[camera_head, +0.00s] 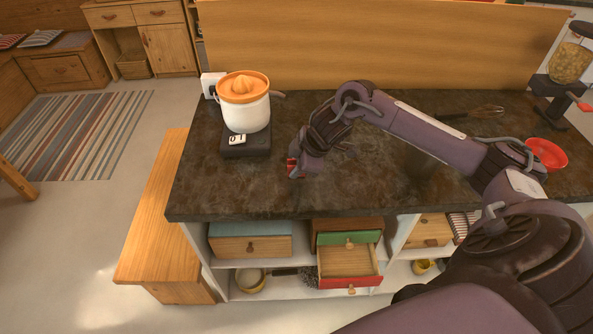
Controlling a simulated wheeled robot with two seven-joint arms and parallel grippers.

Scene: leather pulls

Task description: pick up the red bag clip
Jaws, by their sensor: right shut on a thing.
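My right gripper (298,174) is over the left part of the dark stone countertop (230,195). It is shut on the red bag clip (292,166), of which only a small red part shows at the fingertips. The gripper hides the rest of the clip. I cannot tell whether the clip still touches the countertop. My left gripper is not in view.
A white and orange citrus juicer (245,108) stands on a black kitchen scale (240,148) left of the gripper. A red bowl (547,153) and a whisk (485,112) lie to the right. Below, an empty red-fronted drawer (350,283) stands open. The front left counter is clear.

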